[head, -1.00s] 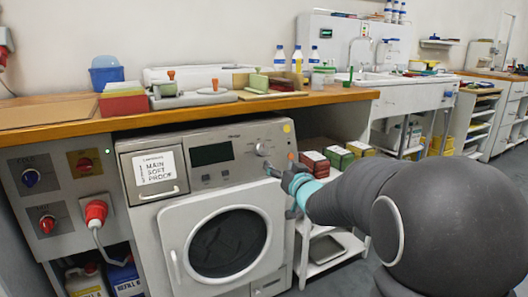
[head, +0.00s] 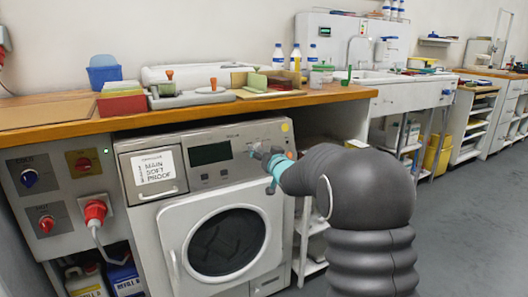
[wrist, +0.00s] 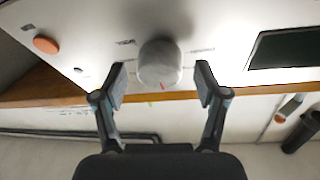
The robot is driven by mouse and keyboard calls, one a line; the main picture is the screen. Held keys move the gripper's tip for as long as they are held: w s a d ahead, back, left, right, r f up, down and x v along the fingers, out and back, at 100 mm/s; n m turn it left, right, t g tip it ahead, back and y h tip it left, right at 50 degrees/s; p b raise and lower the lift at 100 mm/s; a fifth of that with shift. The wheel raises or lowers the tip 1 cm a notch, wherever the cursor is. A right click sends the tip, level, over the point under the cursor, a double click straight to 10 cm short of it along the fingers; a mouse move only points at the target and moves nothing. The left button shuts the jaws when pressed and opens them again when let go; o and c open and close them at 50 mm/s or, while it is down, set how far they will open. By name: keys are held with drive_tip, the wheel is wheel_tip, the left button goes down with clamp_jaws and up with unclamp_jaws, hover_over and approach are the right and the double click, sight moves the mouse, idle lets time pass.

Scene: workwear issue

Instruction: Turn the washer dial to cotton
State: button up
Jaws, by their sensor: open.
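The washer (head: 225,265) stands under the wooden counter, its door shut. Its round grey dial (wrist: 160,62) is in the wrist view, with a small red mark at its lower edge and small labels around it, too blurred to read surely. My gripper (wrist: 161,82) is open, one finger on each side of the dial, with a gap showing on both sides. In the head view my gripper (head: 262,157) is at the panel's right part and hides the dial. The dark display (head: 210,153) is left of it; the wrist view shows the display (wrist: 285,48) at the right.
The counter edge (head: 200,112) runs just above the panel. A red plug (head: 95,211) and cable are at the left. Floor at right is clear.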

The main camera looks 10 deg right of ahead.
drive_tip(key=c, duration=1.2)
drive_tip(key=shift+o, duration=0.2)
drive_tip(key=shift+m, duration=0.3)
drive_tip(key=m+h, duration=0.1)
drive_tip(key=m, duration=0.1)
drive_tip(key=m+h, duration=0.1)
drive_tip(key=m, duration=0.2)
drive_tip(key=shift+a+r, duration=0.1)
drive_tip(key=shift+r+m+g+h+b, duration=0.1)
drive_tip(key=shift+m+g+h+b, duration=0.4)
drive_tip(key=shift+m, duration=1.9)
